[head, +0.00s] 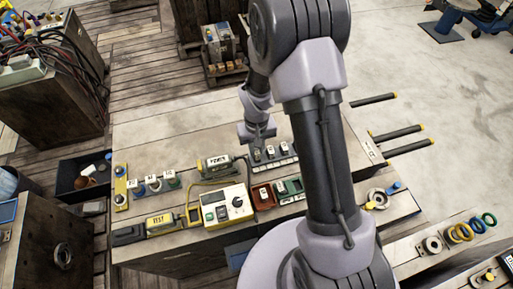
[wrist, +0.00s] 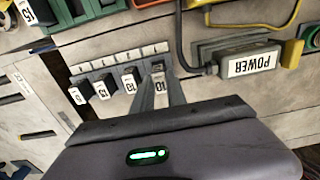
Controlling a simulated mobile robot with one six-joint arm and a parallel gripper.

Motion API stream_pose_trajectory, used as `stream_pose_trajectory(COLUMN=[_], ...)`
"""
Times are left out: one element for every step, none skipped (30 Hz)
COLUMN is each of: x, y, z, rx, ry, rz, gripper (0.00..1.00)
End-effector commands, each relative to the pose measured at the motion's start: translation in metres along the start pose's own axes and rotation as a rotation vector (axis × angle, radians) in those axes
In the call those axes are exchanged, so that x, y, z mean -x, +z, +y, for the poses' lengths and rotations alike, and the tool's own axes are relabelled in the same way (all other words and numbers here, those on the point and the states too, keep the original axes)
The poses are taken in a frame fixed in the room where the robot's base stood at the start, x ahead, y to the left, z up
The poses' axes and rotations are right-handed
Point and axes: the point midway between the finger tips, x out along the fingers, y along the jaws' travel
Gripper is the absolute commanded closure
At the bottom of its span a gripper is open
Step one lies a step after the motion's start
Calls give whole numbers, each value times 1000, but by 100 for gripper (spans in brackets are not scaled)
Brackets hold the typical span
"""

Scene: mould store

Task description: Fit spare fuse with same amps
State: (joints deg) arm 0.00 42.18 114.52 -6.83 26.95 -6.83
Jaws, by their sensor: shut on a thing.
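My gripper (wrist: 161,92) is shut on a fuse marked 10 (wrist: 162,86), with one finger on each side of it. This fuse is at the right end of a grey fuse rack (wrist: 101,62); I cannot tell whether it is still seated. Beside it in the rack stand fuses marked 10 (wrist: 130,82), 15 (wrist: 102,89) and 5 (wrist: 76,95). In the head view my gripper (head: 260,138) is over the rack (head: 287,160), which is partly hidden. A red tray (head: 264,204) with a labelled piece and a green tray (head: 281,190) lie in front of it.
The POWER box (wrist: 245,64) stands close to the right of my gripper in the wrist view, with a black cable running beside it. A white tester with a dial (head: 227,207) and a TEST box (head: 160,223) stand near the bench's front edge. The bench (head: 170,140) is clear behind.

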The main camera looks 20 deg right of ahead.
Motion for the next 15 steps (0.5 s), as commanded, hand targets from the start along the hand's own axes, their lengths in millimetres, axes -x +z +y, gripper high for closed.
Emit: stream_pose_trajectory(x=[-1,-1,0,0,0,0,0,0,0,0,0,-1,-1,-2,-3], y=[0,0,0,0,0,0,0,0,0,0,0,0,0,0,0], z=[0,0,0,0,0,0,0,0,0,0,0,0,0,0,0], rx=[0,0,0,0,0,0,0,0,0,0,0,0,0,0,0], ry=[0,0,0,0,0,0,0,0,0,0,0,0,0,0,0], rz=[0,0,0,0,0,0,0,0,0,0,0,0,0,0,0], gripper=[100,100,100,100,100,100,100,100,100,100,100,100,100,100,100])
